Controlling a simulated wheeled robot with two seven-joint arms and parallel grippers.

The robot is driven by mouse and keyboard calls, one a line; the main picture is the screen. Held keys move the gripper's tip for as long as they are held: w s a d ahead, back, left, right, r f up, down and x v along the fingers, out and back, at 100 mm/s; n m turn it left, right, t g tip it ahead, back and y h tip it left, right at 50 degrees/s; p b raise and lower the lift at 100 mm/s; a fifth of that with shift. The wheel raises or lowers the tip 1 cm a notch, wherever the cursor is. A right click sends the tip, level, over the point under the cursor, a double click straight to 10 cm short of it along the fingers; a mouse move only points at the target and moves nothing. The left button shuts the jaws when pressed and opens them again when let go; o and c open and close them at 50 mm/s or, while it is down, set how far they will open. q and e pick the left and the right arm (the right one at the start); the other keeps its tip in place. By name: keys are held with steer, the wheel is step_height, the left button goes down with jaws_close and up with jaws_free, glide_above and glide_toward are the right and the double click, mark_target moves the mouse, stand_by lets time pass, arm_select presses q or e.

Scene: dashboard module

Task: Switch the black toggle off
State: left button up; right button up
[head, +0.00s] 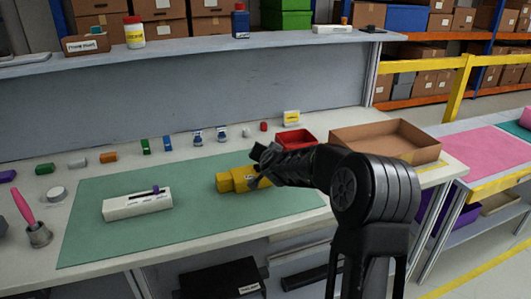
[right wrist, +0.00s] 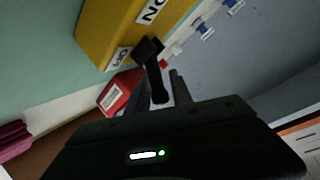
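A yellow box (head: 232,180) lies on the green mat, just left of my right gripper in the head view. The yellow box (right wrist: 112,28) fills the upper left of the right wrist view and bears white labels with black lettering. A black toggle lever (right wrist: 150,52) sticks out from its side towards my right gripper (right wrist: 162,82). The gripper's two dark fingers are apart, with the lever's end between or just in front of them; contact cannot be told. In the head view the right gripper (head: 263,160) is beside the box and hides the toggle. My left gripper is not in view.
A white slider module (head: 137,206) lies on the green mat (head: 200,222) to the left. A red bin (head: 295,140) and an open cardboard box (head: 385,140) stand behind and right of my arm. Small coloured parts line the bench's back. The mat's front is clear.

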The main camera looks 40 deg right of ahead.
steer(key=shift+o, duration=1.1)
steer(key=v, duration=0.7)
steer(key=shift+s+a+p, duration=0.25)
steer(key=shift+s+p, duration=0.05)
steer(key=shift+s, duration=0.05)
steer(key=shift+r, duration=0.1)
